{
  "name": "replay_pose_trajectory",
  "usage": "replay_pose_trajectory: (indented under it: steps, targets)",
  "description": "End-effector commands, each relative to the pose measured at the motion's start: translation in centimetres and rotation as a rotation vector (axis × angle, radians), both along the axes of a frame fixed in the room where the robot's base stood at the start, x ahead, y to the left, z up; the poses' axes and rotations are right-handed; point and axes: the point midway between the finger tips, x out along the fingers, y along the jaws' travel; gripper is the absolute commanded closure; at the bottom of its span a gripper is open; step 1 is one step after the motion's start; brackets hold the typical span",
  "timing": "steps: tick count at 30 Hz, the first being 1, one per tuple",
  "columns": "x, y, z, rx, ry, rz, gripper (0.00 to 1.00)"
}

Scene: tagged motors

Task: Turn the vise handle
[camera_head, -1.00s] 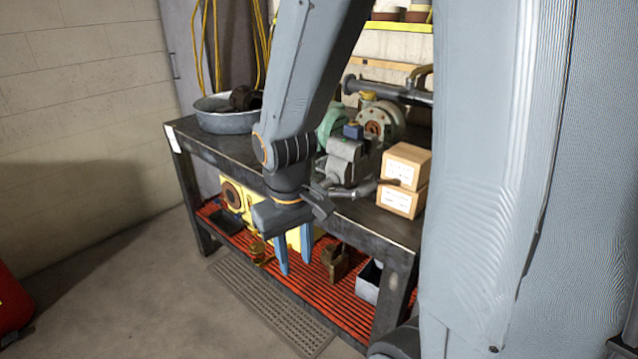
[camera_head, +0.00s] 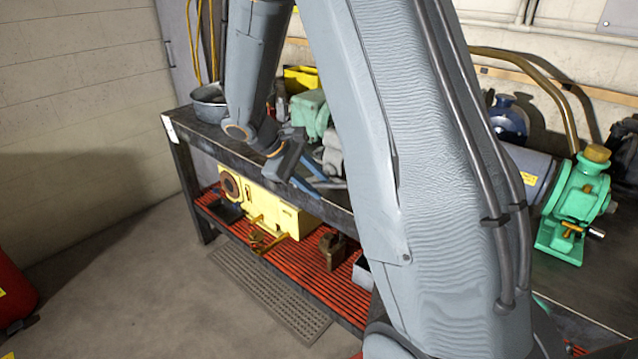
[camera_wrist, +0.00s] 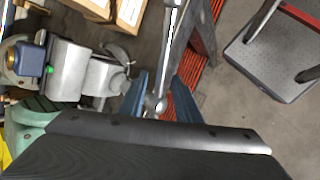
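The grey vise (camera_wrist: 68,70) is on the workbench, at the left in the wrist view; in the head view the vise (camera_head: 333,156) is partly hidden by my arm. Its handle, a metal bar (camera_wrist: 173,40) with a ball end near my gripper, runs up from the middle of the wrist view. My gripper (camera_wrist: 160,78) has its two blue fingers spread, one on each side of the bar near the ball end. I cannot tell whether either finger touches it. In the head view my gripper (camera_head: 320,186) is at the bench's front edge, fingers pointing right.
Cardboard boxes (camera_wrist: 128,12) sit beyond the vise. A green machine (camera_wrist: 38,118) is close at lower left in the wrist view. The bench (camera_head: 222,143) has a red slatted lower shelf (camera_head: 285,259) holding a yellow machine (camera_head: 270,205). Floor in front is open.

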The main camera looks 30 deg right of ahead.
Motion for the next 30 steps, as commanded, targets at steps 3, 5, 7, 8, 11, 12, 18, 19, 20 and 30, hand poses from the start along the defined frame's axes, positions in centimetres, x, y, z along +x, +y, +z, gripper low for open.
replay_pose_trajectory:
  steps: [3,5,7,8,11,12,18,19,20,30]
  targets:
    - [-0.08,-0.62,-0.82,0.001,0.002,0.001,0.70]
    - [-0.10,-0.78,-1.06,0.001,0.001,0.000,0.70]
    - [-0.09,-0.87,-1.21,0.001,0.000,0.000,0.70]
    - [-0.09,-0.88,-1.24,0.001,0.000,0.000,0.70]
    - [-0.07,-0.88,-1.25,0.002,-0.001,0.001,0.70]
    - [-0.07,-0.88,-1.25,0.002,-0.001,0.001,0.70]
    - [-0.08,-0.88,-1.24,0.002,-0.001,0.001,0.95]
    - [-0.08,-0.86,-1.24,0.002,-0.001,0.001,1.00]
    - [-0.08,-0.86,-1.24,0.002,-0.001,0.001,1.00]
    - [-0.06,-0.86,-1.18,-0.002,0.012,0.001,1.00]
